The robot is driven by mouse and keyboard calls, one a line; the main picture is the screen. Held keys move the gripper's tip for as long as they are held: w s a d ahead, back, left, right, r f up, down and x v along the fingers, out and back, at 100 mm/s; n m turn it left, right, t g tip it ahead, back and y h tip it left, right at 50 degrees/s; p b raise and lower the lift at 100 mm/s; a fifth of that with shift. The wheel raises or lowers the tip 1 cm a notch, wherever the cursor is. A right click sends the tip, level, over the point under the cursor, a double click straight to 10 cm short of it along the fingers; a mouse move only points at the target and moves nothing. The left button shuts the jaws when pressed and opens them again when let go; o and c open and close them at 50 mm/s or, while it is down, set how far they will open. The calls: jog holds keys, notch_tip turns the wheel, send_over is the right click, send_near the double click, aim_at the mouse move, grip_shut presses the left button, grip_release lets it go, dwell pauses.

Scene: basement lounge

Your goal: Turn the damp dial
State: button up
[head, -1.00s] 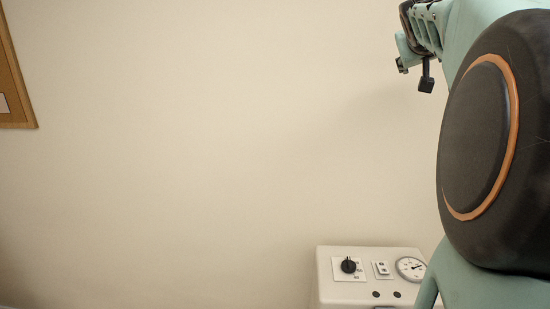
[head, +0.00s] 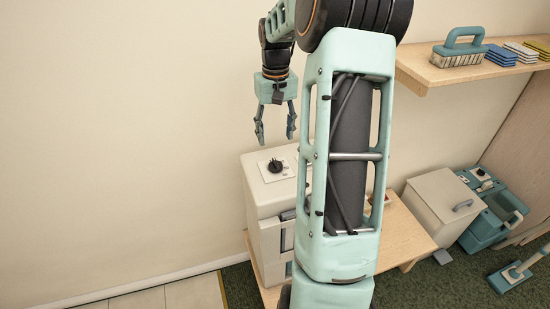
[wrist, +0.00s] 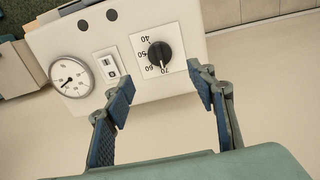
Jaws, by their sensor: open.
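The damp dial is a black knob (head: 275,165) on a white square plate on top of a white machine (head: 262,199). In the wrist view the dial (wrist: 159,54) has printed numbers, with 40, 50, 60 and 70 readable around its plate. Its pointer end lies near the 70. My gripper (head: 274,138) is open and empty, pointing down above the dial in the head view. In the wrist view my gripper's fingers (wrist: 160,84) are spread, with the dial between and beyond them, not touched.
A rocker switch (wrist: 110,64) and a round gauge (wrist: 71,76) sit beside the dial. The machine stands on a wooden bench (head: 408,232). A shelf (head: 440,74) holds a brush and sponges. A white bin (head: 445,200) and teal bucket (head: 493,212) stand right.

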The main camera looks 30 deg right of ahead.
aim_at(275, 162)
notch_tip(275, 162, down, 10)
jog(key=shift+f, duration=0.25)
dwell(0.3)
jog(key=c, duration=1.2)
jog(key=shift+o, duration=0.2)
jog(key=shift+m, duration=0.3)
jog(key=m+b, duration=0.1)
jog(key=m, duration=0.2)
jog(key=shift+m, duration=0.3)
jog(key=m, duration=0.5)
jog(key=shift+w+r+b, duration=0.1)
jog(key=shift+b, duration=0.2)
jog(key=shift+m, duration=0.4)
